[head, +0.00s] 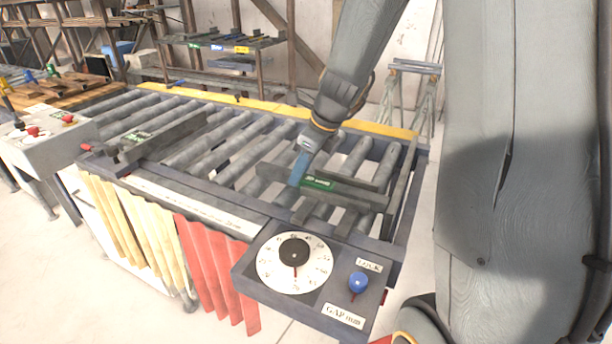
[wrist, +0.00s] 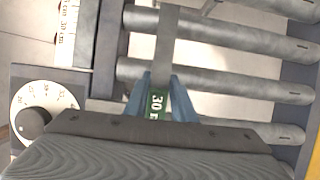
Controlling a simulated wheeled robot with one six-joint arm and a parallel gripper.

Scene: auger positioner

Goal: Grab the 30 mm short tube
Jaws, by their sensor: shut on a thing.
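The 30 mm short tube (head: 345,193) is a grey bar with a green label, at the near right of the roller table, above the rollers. In the wrist view the tube (wrist: 169,45) runs up the picture, and its green label (wrist: 157,103) reads "30". My gripper (head: 298,180) has blue fingers, one on each side of the tube at the label. In the wrist view my gripper (wrist: 160,98) is shut on it. The wrist housing hides the tube's near end. I cannot tell whether the tube touches the rollers.
The roller table (head: 262,210) has a gap dial (head: 295,262) and a blue lock knob (head: 358,283) at its front corner. Another grey bar with a green label (head: 165,138) lies at the left. A rack (head: 215,42) stands behind. Bare rollers lie between the bars.

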